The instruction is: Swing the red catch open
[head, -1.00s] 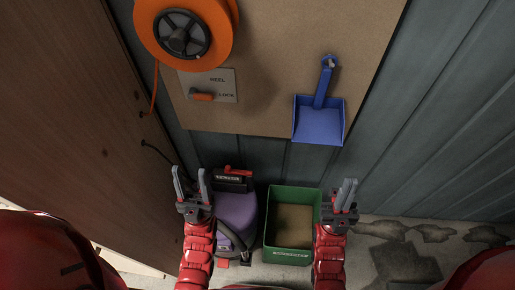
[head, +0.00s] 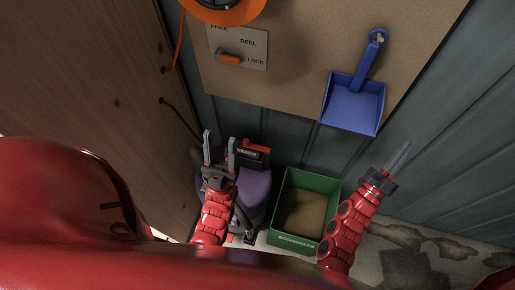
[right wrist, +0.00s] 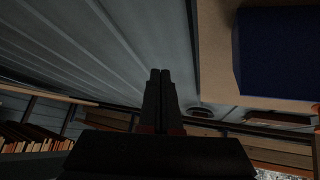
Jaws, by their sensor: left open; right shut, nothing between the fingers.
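The red catch (head: 257,146) is a small red bar at the top of a purple canister (head: 254,188) with a dark labelled head (head: 250,158), low against the wall in the head view. My left gripper (head: 219,140) is open, fingers pointing up the picture, just left of the catch. I see no contact with the catch, and the arm hides part of the canister. My right gripper (head: 403,151) is shut and empty, well to the right near the grey wall. Its closed fingers also show in the right wrist view (right wrist: 160,75).
A green bin (head: 331,186) stands right of the canister. A blue dustpan (head: 354,105) hangs on the board above it. An orange reel (head: 222,12) and an orange lever (head: 229,57) are on the board. A wooden panel (head: 90,90) closes off the left side.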

